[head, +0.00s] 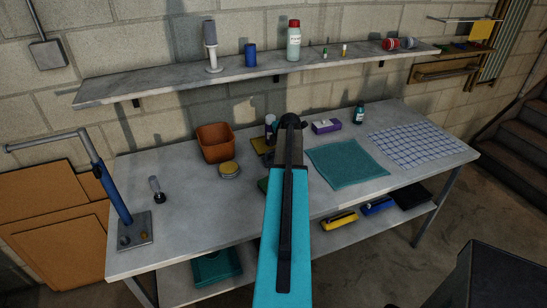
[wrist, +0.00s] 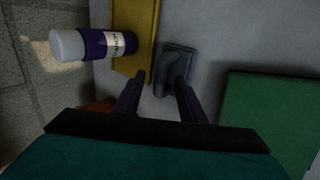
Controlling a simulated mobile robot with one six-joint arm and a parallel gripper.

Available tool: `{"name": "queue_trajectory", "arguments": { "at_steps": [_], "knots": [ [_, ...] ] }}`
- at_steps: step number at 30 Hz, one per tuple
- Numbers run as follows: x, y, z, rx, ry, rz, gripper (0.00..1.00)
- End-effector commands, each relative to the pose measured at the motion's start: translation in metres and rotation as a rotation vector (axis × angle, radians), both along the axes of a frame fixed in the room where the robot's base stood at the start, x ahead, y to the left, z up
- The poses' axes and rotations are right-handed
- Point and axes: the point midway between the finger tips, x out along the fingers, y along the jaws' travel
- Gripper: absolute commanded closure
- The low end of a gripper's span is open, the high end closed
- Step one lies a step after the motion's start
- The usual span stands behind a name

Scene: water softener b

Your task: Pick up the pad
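In the wrist view a dark grey pad-like block with a raised curved handle (wrist: 174,68) lies on the grey table, just beyond and between the fingertips. I cannot be sure this is the pad. My gripper (wrist: 160,77) is open, its two dark fingers apart with nothing visibly held. A flat green square (wrist: 268,122) lies to the right; its edge also shows in the head view (head: 262,185), left of my arm.
A yellow flat piece (wrist: 136,32) and a purple bottle with white cap (wrist: 95,44) are close to the block. In the head view, a terracotta pot (head: 215,143), round yellow-topped tin (head: 229,169), teal cloth (head: 346,164) and purple box (head: 326,126) surround the arm.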

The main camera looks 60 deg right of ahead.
Motion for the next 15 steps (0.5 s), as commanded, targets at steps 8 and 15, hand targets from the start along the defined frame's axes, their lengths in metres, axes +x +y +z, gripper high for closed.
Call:
{"name": "queue_trajectory", "arguments": {
  "at_steps": [8, 15],
  "knots": [
    [0.0057, -0.0040, -0.0103, 0.000, 0.000, 0.000, 0.62],
    [0.0058, -0.0036, -0.0105, 0.000, 0.000, 0.000, 0.62]
  ]
}}
